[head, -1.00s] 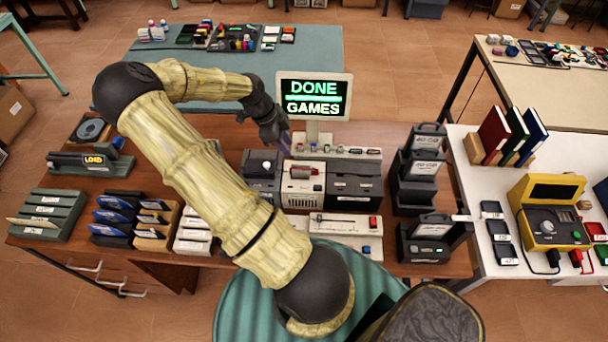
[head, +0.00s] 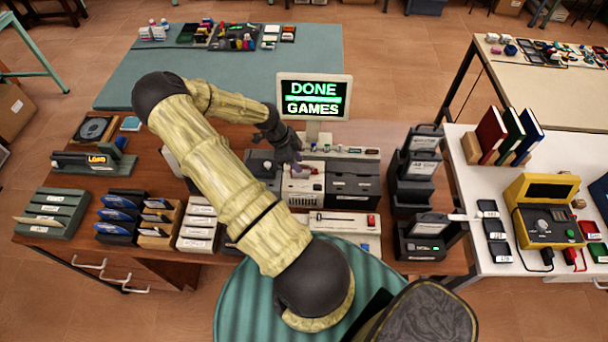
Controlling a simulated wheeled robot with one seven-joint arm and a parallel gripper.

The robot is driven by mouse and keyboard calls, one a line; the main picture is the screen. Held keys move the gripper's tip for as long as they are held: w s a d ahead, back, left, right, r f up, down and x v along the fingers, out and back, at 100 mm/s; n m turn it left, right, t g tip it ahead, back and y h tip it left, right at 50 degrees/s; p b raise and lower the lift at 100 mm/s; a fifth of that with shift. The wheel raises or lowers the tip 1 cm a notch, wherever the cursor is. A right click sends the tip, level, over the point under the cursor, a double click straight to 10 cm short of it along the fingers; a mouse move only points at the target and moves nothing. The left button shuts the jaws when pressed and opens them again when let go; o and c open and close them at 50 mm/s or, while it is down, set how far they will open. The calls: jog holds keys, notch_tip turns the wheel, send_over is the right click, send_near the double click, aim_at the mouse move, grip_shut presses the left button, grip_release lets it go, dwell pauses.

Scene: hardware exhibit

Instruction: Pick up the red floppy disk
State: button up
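My gripper (head: 296,160) is at the white middle unit (head: 303,188) of the machine below the monitor. Its fingertips are over the top of that unit, where a small red piece showed a second ago. Whether the fingers are open or shut on something is too small to tell. No other red floppy disk can be clearly made out.
A monitor (head: 314,98) reading "DONE GAMES" stands behind the machine. Blue disks in racks (head: 118,214) and white-labelled trays (head: 198,228) stand at the left. Dark drive towers (head: 415,180) stand at the right. A yellow case (head: 543,212) is on the white table.

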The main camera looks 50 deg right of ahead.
aim_at(304, 176)
jog(key=shift+w+p+x, duration=0.15)
jog(key=shift+p+x, duration=0.35)
jog(key=shift+x, duration=0.6)
jog(key=shift+w+p+x, duration=0.15)
jog(key=shift+p+x, duration=0.3)
jog(key=shift+x, duration=0.65)
jog(key=shift+a+f, duration=0.1)
jog(key=shift+a, duration=0.05)
grip_shut()
